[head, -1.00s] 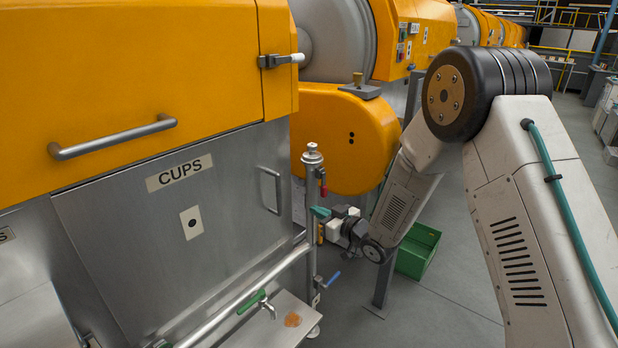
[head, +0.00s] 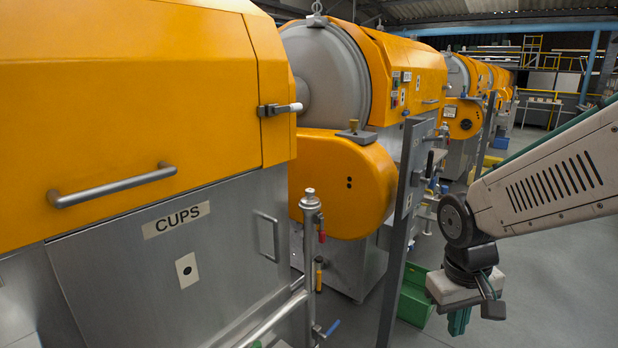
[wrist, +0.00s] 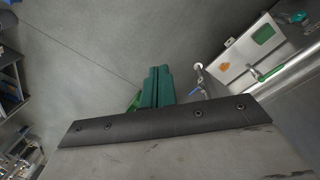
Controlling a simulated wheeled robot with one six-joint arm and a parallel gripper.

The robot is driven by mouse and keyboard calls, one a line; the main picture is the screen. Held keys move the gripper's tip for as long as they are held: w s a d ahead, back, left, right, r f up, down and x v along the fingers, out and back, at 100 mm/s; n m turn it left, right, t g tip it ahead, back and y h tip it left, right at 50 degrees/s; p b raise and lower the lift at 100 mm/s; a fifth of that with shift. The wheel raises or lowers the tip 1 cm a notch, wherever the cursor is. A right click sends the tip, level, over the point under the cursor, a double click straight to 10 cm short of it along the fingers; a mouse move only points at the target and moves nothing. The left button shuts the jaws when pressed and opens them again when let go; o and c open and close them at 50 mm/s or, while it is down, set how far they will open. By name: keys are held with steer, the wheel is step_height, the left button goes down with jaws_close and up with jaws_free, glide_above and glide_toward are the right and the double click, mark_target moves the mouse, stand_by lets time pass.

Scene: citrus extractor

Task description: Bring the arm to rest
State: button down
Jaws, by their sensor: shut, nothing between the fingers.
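My gripper (head: 459,322) hangs at the lower right of the head view, with its green fingers pointing down. The fingers are together with nothing between them. In the wrist view the shut green fingers (wrist: 155,87) point out over the grey floor. My arm comes in from the right edge of the head view and is bent at the wrist. The gripper is apart from the machines and touches nothing that I can see.
The orange and steel extractor with the CUPS panel (head: 172,262) fills the left. A steel post (head: 400,215) and a green crate (head: 414,304) stand left of my gripper. A steel tray (wrist: 262,55) shows in the wrist view. Grey floor (head: 560,275) is open at the right.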

steer(key=s+r+m, duration=0.1)
steer(key=s+r, duration=0.4)
steer(key=s, duration=0.2)
steer(key=s+d+r+t+y, duration=0.1)
steer(key=s+r, duration=0.4)
steer(key=s, duration=0.2)
steer(key=shift+s+m, duration=0.3)
steer(key=shift+m, duration=0.1)
steer(key=shift+d, duration=0.1)
